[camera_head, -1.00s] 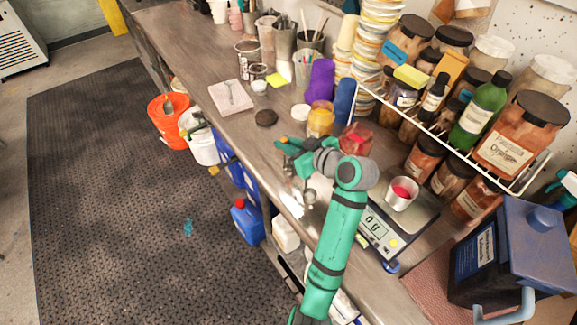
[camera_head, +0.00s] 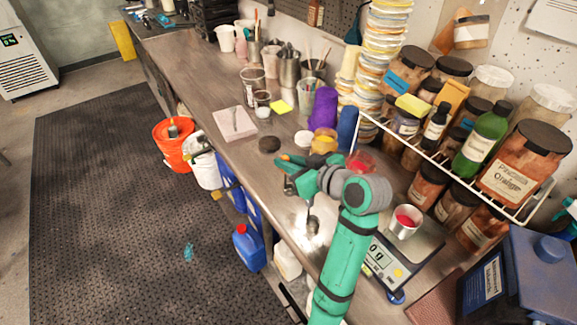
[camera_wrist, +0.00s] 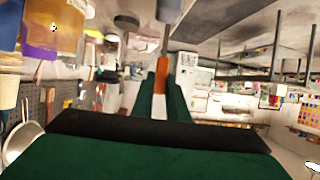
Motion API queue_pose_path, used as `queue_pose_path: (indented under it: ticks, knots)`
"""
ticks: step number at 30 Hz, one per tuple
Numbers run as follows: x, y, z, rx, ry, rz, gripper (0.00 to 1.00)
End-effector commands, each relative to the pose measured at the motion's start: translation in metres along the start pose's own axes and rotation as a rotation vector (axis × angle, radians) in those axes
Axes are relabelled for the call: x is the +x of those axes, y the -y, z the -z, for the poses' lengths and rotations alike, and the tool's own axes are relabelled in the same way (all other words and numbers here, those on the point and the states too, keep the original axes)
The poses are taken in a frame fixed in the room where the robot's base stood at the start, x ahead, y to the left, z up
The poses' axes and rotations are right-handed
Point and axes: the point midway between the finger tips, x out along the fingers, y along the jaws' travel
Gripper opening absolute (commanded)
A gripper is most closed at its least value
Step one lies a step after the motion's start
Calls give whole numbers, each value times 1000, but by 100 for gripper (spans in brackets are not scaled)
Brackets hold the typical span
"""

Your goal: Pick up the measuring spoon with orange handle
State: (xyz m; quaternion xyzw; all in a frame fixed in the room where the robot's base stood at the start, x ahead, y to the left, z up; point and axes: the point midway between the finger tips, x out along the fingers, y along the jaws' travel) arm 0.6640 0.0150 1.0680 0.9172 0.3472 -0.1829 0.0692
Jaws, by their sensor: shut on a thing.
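My gripper (camera_head: 287,162) is over the worktop, left of the scale, at the end of my green arm. In the wrist view its dark green fingers (camera_wrist: 160,95) are closed around an upright orange handle (camera_wrist: 161,68), with a white part below the orange. This is the measuring spoon's handle. Its orange end (camera_head: 284,157) shows small at the fingertips in the head view. The spoon's bowl cannot be told clearly there. A dark metal utensil (camera_head: 312,224) is below my gripper near the counter's front edge.
The scale (camera_head: 383,262) bears a cup (camera_head: 405,221) with red contents, right of my arm. Jars with yellow (camera_head: 324,143) and red (camera_head: 361,162) contents stand behind my gripper. Farther left are a dark round thing (camera_head: 269,144) and a pinkish pad (camera_head: 236,124). Bare counter lies between.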

Motion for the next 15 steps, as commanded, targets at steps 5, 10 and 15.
queue_pose_path:
  ticks: [5, 10, 15]
  knots:
    - [-37, 27, 21, -3, -2, -2, 0]
    - [-66, 54, 26, -3, -2, -2, 0]
    - [-84, 71, 30, -2, -2, -1, 0]
